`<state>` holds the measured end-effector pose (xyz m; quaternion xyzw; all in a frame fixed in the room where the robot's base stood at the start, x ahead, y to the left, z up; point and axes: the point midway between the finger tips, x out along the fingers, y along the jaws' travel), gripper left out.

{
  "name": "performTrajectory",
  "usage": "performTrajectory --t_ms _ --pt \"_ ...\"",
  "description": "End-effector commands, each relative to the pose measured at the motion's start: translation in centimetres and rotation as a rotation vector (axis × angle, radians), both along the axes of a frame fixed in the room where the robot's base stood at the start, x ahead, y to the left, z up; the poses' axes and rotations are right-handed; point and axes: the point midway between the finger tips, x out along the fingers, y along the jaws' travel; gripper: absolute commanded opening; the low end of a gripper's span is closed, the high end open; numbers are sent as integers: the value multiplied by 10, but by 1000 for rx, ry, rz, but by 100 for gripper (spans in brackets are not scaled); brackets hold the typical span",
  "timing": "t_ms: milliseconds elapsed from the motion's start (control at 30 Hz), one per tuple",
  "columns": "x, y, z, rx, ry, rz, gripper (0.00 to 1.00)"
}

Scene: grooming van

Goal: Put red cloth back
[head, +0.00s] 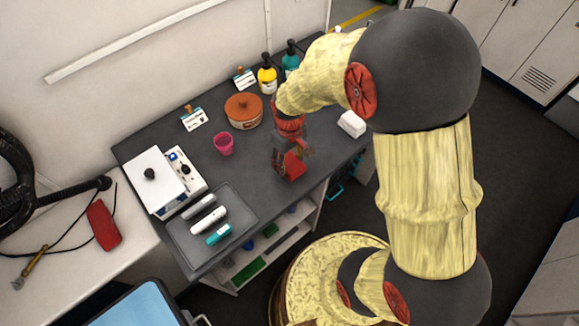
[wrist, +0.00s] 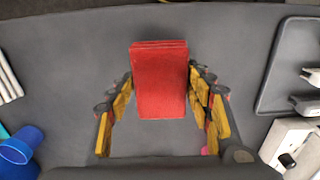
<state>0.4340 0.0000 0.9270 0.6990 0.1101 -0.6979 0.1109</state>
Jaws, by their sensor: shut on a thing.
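The red cloth (wrist: 160,80) is a folded, block-like bundle held between the fingers of my gripper (wrist: 160,95) in the wrist view. My gripper (head: 292,160) is shut on it. In the head view the red cloth (head: 294,167) shows below the gripper, over the right part of the dark grey table (head: 250,175). I cannot tell whether the cloth touches the table top. My fingers and wrist hide part of it in the head view.
A grey tray (head: 240,234) with clipper-like tools and a white box device (head: 160,182) stand left. A pink cup (head: 224,143), orange lidded pot (head: 243,110), bottles (head: 267,76) and white stack (head: 352,123) stand around. A red item (head: 103,225) lies on the left bench.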

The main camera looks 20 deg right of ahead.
Motion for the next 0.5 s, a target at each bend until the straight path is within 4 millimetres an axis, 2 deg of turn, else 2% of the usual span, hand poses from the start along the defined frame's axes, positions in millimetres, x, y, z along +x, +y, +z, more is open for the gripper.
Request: performTrajectory --t_ms 100,200,500 --pt "-1 0 -22 0 5 0 30" --pt "0 0 -31 0 3 0 30" --pt "0 0 -32 0 2 0 30"
